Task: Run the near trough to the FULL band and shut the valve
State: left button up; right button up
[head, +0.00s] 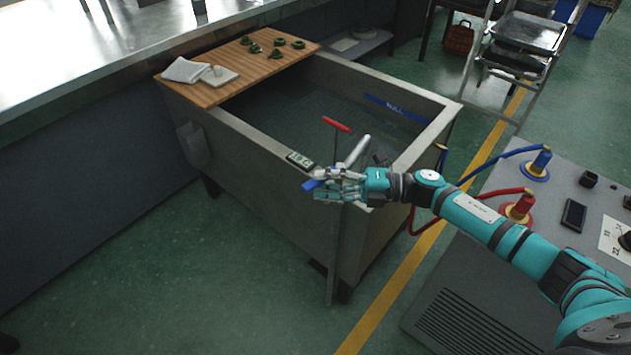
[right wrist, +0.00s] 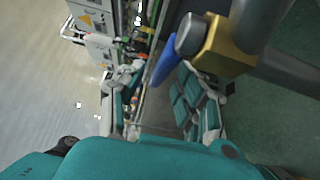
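The near trough (head: 245,128) is a grey open tank with a dark interior. A blue FULL band (head: 396,108) runs along its far inner wall; the water level is hard to make out. At the near rim are a red handle (head: 336,124) and a blue handle (head: 312,185). My right gripper (head: 326,190) is at the blue handle, outside the near corner. In the right wrist view the blue handle (right wrist: 166,62) lies between the parted fingers, beside a brass valve body (right wrist: 226,50). The fingers look open around it; contact is unclear. My left gripper is out of view.
A small display (head: 299,160) sits on the near rim. A wooden board (head: 235,67) with a cloth and several green rings covers the trough's far left end. A grey console (head: 470,290) with blue and red hoses stands at right.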

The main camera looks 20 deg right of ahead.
jog(key=v, duration=0.9)
jog(key=shift+s+d, duration=0.15)
jog(key=shift+d, duration=0.15)
dwell(6.8)
